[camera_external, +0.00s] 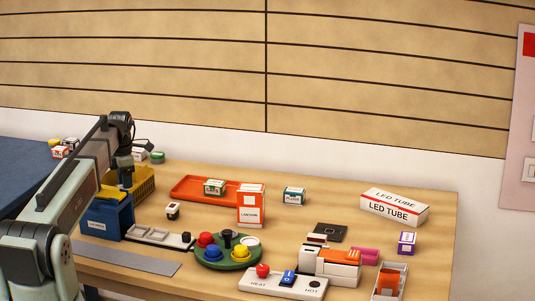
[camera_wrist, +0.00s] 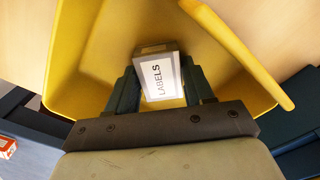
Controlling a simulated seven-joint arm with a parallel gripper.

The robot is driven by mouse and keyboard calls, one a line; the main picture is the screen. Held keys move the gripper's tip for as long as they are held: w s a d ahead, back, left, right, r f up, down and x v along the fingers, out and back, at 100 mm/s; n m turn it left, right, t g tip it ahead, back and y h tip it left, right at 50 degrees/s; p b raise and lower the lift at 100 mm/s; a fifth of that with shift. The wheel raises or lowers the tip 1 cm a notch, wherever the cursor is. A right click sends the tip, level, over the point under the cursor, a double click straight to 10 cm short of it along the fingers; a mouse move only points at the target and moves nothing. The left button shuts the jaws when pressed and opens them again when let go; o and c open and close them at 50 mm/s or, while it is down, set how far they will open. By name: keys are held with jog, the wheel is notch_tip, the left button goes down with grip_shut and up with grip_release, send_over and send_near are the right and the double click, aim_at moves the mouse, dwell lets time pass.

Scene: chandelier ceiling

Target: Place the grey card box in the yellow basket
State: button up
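The grey card box (camera_wrist: 162,80), with a white face reading "LABELS", sits between the two fingers of my gripper (camera_wrist: 161,92) in the wrist view. Both fingers appear to press against its sides. The yellow basket (camera_wrist: 80,60) surrounds the box and fingers in that view, its walls on the left and right. In the external view the yellow basket (camera_external: 145,188) stands at the table's left, behind a blue bin. My gripper (camera_external: 124,178) is over the basket there, and the box is hidden. I cannot tell whether the box touches the basket floor.
The blue bin (camera_external: 107,217) stands directly in front of the basket. A red-orange tray (camera_external: 185,190) lies to its right. A green round tray (camera_external: 228,262) with coloured knobs and a white switch panel (camera_external: 270,285) are nearer the front.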

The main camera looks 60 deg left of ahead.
jog(key=o, duration=0.3)
jog(key=shift+r, duration=0.15)
notch_tip(320, 180, up, 12)
dwell(0.7)
